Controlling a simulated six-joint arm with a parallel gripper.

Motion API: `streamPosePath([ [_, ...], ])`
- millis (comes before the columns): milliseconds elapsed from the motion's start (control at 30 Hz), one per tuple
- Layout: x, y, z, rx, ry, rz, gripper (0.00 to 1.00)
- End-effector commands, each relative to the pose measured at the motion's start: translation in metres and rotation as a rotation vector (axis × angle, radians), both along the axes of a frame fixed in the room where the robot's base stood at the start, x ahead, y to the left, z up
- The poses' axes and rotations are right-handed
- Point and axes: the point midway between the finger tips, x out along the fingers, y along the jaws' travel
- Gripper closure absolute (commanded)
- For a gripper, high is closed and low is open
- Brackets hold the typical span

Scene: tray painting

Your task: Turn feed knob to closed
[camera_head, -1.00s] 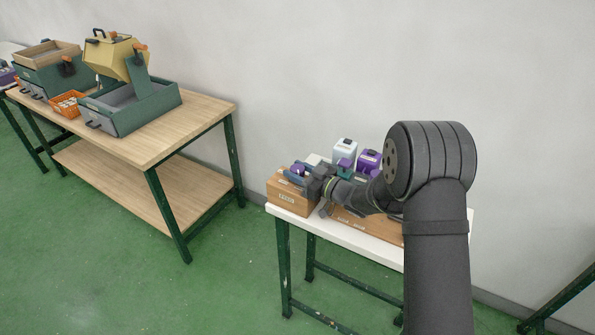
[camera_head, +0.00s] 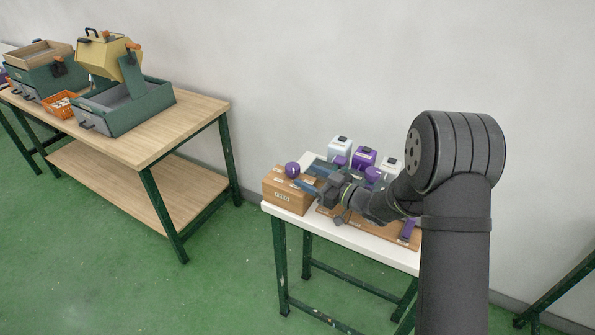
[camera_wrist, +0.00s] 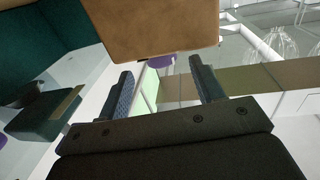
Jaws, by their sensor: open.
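The feed box (camera_head: 287,196) is a brown box with a pale "FEED" label, at the left end of the small white table. A round purple knob (camera_head: 292,170) stands on its top; which way it is turned is too small to tell. My gripper (camera_head: 306,187) is beside the box, to the right of the knob and apart from it. In the wrist view my gripper (camera_wrist: 160,77) is open, with its two dark fingers spread and nothing between them. The brown box (camera_wrist: 152,24) fills the top there, and a bit of purple (camera_wrist: 162,61) shows below its edge.
A white and a purple container (camera_head: 364,158) stand behind my arm on the white table (camera_head: 345,231). A brown board lies under my wrist. A wooden bench (camera_head: 190,115) at the left holds green boxes and an orange basket (camera_head: 61,104).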

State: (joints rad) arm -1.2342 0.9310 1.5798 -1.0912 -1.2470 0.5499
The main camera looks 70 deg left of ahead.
Motion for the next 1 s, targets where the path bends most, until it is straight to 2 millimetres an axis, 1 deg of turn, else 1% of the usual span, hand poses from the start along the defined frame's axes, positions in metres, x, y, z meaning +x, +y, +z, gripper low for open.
streamPosePath([
  [33,0.009,-0.009,0.001,0.000,0.000,-0.003,0.39],
  [100,0.016,-0.019,0.001,-0.001,0.001,-0.003,0.39],
  [200,0.025,-0.031,0.001,0.001,0.000,-0.001,0.39],
  [300,0.031,-0.038,0.001,0.001,0.000,-0.001,0.39],
  [433,0.033,-0.042,0.001,0.002,-0.001,0.001,0.39],
  [767,0.033,-0.043,0.003,-0.003,-0.004,0.004,0.38],
  [867,0.033,-0.045,0.010,-0.026,-0.019,0.016,0.38],
  [1000,0.037,-0.052,0.032,-0.108,-0.075,0.040,0.38],
])
